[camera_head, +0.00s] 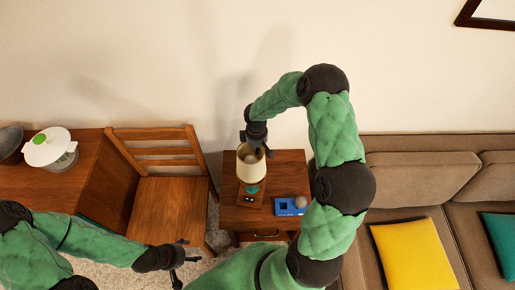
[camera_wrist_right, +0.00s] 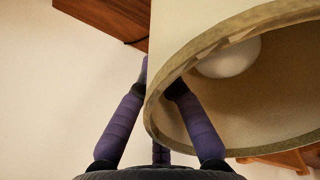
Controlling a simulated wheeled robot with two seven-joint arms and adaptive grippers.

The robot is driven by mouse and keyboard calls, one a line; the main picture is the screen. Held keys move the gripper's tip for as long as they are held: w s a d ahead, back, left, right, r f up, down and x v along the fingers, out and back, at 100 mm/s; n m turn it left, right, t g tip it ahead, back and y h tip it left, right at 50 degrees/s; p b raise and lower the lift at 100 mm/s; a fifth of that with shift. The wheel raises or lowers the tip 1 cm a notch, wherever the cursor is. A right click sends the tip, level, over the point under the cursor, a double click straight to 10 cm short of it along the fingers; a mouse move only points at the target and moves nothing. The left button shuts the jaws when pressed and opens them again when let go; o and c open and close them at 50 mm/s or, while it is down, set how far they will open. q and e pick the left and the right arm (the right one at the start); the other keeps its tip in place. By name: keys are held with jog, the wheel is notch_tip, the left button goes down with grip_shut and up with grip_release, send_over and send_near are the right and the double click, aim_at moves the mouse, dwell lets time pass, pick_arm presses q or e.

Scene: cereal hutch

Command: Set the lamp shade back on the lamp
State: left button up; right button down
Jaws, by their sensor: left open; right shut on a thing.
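My right gripper (camera_head: 256,150) is shut on the shade's rim from above. In the right wrist view my right gripper (camera_wrist_right: 160,95) has its purple fingers on either side of the shade wall (camera_wrist_right: 240,110). The white bulb (camera_wrist_right: 230,60) shows inside the shade. Whether the shade rests on the lamp is hidden. My left gripper (camera_head: 180,262) is open and empty at the lower left, near the chair.
The wooden side table (camera_head: 292,168) also holds a blue tray (camera_head: 284,207) with a pale round thing. A wooden chair (camera_head: 165,205) stands close on the left, and a brown sofa (camera_head: 420,180) on the right. A desk with a white lidded bowl (camera_head: 50,148) is at far left.

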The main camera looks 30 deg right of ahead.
jog(key=shift+f+b, duration=0.95)
jog(key=shift+f, duration=0.1)
dwell(0.4)
jog(key=c, duration=1.3)
grip_release()
jog(key=r, duration=1.2)
jog(key=shift+s+a, duration=0.2)
jog(key=shift+a, duration=0.05)
